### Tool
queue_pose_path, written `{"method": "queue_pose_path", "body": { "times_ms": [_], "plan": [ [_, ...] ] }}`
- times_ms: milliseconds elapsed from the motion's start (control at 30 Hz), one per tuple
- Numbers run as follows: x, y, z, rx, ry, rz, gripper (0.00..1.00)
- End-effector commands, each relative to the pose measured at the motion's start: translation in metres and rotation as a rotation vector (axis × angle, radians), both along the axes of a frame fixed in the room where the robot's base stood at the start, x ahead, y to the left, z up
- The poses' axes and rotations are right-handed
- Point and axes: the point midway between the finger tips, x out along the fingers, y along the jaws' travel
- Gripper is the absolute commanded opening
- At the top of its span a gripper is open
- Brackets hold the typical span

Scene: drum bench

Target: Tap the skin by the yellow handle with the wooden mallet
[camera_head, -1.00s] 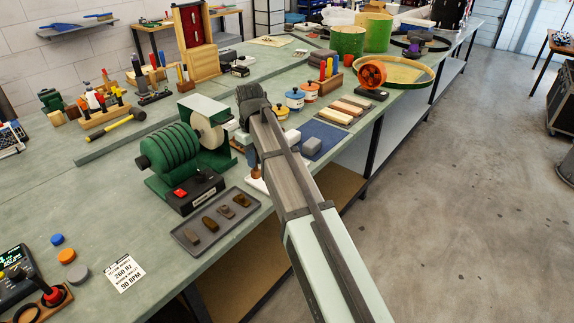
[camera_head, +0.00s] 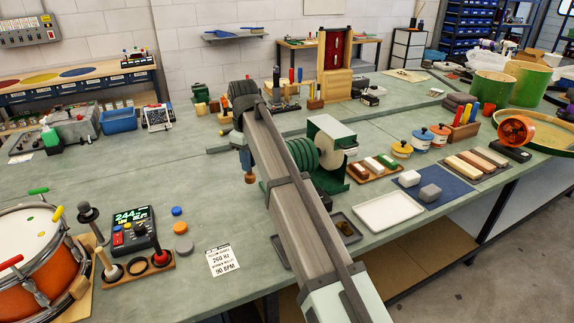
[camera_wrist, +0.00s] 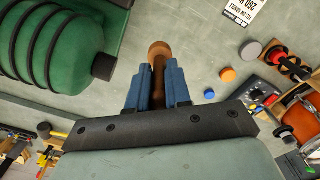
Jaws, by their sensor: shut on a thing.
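My gripper (camera_head: 246,158) is shut on a brown wooden piece with a rounded end, which looks like the wooden mallet (camera_wrist: 158,52). In the wrist view its shaft sits between my blue fingers (camera_wrist: 158,88). In the head view the mallet (camera_head: 249,178) points down above the bench, left of the green ribbed roller. The drum (camera_head: 30,285) stands at the left edge, with an orange shell and a pale skin (camera_head: 22,232) marked with coloured dots. My gripper is well right of the drum.
A stand with upright knobbed sticks (camera_head: 136,270) and a lit meter (camera_head: 130,232) stand between drum and gripper. Coloured discs (camera_head: 182,228) and a printed card (camera_head: 222,260) lie nearby. The green roller machine (camera_head: 331,180) is close on the right. The bench behind the meter is clear.

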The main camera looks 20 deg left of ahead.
Motion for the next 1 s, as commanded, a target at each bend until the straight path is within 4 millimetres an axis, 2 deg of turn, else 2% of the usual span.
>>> {"method": "queue_pose_path", "body": {
  "times_ms": [33,100,400,667,1000],
  "plan": [
    [-0.010,0.022,0.005,0.001,0.000,0.038,0.00],
    [-0.024,0.045,0.010,0.000,-0.001,0.087,0.00],
    [-0.095,0.140,0.032,0.000,-0.001,0.290,0.00],
    [-0.167,0.213,0.052,0.000,-0.003,0.460,0.00],
    [-0.273,0.294,0.077,-0.001,-0.003,0.677,0.00]
  ]
}}
